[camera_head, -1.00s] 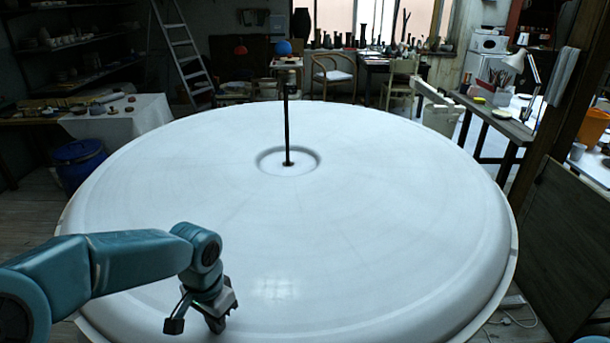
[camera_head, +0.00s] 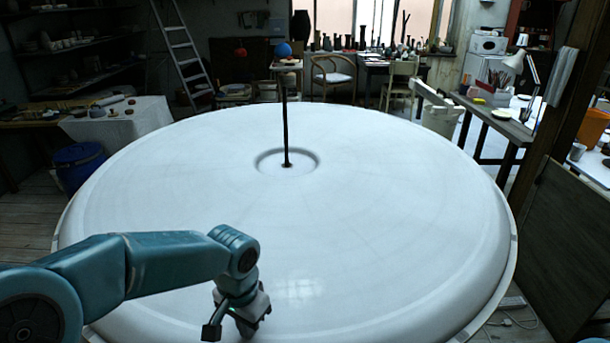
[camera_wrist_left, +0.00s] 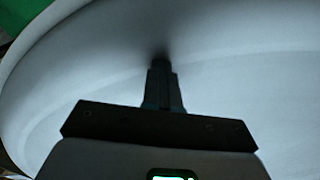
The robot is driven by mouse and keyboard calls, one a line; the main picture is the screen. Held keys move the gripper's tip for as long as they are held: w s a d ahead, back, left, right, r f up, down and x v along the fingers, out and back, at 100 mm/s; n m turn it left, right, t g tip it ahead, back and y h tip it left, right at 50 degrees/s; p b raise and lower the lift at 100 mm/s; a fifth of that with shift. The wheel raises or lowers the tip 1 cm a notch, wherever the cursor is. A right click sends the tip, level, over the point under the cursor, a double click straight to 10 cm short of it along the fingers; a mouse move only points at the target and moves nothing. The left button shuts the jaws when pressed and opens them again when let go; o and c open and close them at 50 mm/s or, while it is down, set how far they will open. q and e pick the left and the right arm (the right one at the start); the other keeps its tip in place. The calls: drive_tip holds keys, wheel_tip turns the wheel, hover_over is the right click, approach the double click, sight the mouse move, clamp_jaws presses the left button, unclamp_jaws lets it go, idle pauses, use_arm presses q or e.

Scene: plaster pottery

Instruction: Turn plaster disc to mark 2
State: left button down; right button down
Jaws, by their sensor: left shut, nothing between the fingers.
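The plaster disc (camera_head: 380,220) is a wide, white, round slab that fills the middle of the head view. A thin dark rod (camera_head: 286,125) stands upright in the round recess at its centre. My left gripper (camera_head: 245,328) points down at the near part of the disc, left of the picture's middle. In the left wrist view its fingers (camera_wrist_left: 161,64) are shut together with nothing between them. Their tips are at or just above the white surface, with a dark shadow around them; I cannot tell if they touch. No numbered mark can be read. My right gripper is out of view.
A pale rim (camera_head: 514,250) runs around the disc. A blue barrel (camera_head: 80,167) and a cloth-covered table (camera_head: 120,119) stand at the left. A workbench (camera_head: 500,120) and a dark panel (camera_head: 565,235) stand at the right. The disc's top is clear apart from the rod.

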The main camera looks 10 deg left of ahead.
sight(306, 333)
use_arm(q)
drive_tip(key=shift+d+f, duration=0.35)
drive_tip(key=shift+d, duration=0.5)
drive_tip(key=shift+w+d, duration=0.1)
drive_tip(key=shift+d, duration=0.6)
drive_tip(key=shift+w+d+r, duration=0.1)
drive_tip(key=shift+w+d, duration=0.15)
drive_tip(key=shift+d, duration=0.55)
drive_tip(key=shift+w+d+r+p, duration=0.1)
drive_tip(key=shift+w+d+p, duration=0.15)
drive_tip(key=shift+d, duration=0.4)
drive_tip(key=shift+w+d+p, duration=0.15)
drive_tip(key=shift+w+d, duration=0.05)
drive_tip(key=shift+d, duration=0.4)
drive_tip(key=shift+w+d+p, duration=0.2)
drive_tip(key=shift+w+d, duration=0.05)
drive_tip(key=shift+d, duration=0.4)
drive_tip(key=shift+w+d+p, duration=0.15)
drive_tip(key=shift+w+d, duration=0.1)
drive_tip(key=shift+d, duration=0.4)
drive_tip(key=shift+w+d, duration=0.2)
drive_tip(key=shift+d, duration=0.4)
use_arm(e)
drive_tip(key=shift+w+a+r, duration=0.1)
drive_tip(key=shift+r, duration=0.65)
use_arm(q)
drive_tip(key=shift+r, duration=0.1)
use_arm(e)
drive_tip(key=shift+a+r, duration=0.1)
